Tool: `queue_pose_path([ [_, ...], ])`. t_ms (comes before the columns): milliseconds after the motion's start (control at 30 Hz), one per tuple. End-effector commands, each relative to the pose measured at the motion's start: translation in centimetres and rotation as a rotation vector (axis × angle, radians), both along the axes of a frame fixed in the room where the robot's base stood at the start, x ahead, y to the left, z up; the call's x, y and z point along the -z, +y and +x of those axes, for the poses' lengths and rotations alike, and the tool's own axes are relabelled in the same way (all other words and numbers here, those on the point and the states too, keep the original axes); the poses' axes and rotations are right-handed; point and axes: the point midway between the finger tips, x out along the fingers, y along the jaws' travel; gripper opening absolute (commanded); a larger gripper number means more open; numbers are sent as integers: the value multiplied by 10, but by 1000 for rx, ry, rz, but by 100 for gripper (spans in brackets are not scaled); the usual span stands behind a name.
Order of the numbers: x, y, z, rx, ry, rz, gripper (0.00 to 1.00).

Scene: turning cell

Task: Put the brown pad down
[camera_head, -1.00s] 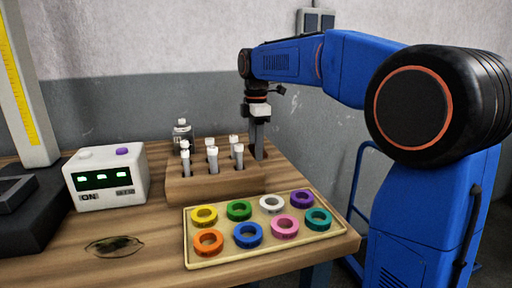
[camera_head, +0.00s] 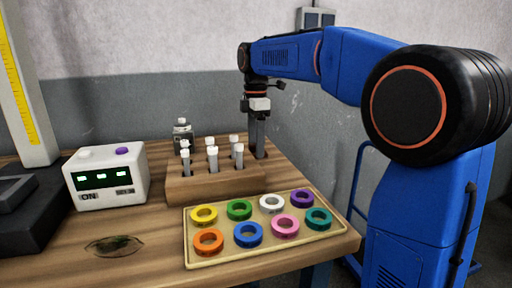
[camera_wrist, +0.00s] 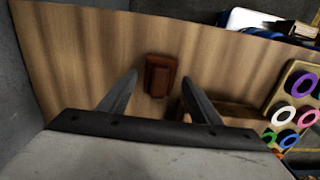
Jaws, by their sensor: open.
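The brown pad (camera_wrist: 160,76) rests on the wooden table in the wrist view, a reddish-brown block with a raised middle part. It lies ahead of and between the two fingers of my gripper (camera_wrist: 160,92), which are spread wide with a gap on each side of it. In the head view my gripper (camera_head: 258,138) points down at the table behind the right end of the wooden rack. The pad is hidden there, and the fingertips are partly hidden by the rack.
The wooden rack (camera_head: 190,191) holds several white-capped vials close to my gripper. A tray (camera_head: 218,258) of coloured rings lies in front. A glass bottle (camera_head: 182,138) and a white box with green displays (camera_head: 107,180) stand to the left. The wall is close behind.

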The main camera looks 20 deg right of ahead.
Motion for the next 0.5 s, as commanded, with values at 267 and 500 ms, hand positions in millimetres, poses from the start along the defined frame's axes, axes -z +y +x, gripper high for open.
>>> queue_pose_path([
  [267, -59, 0, 1, 0, -12, 1, 57],
  [500, -96, 0, 1, 0, -13, 1, 57],
])
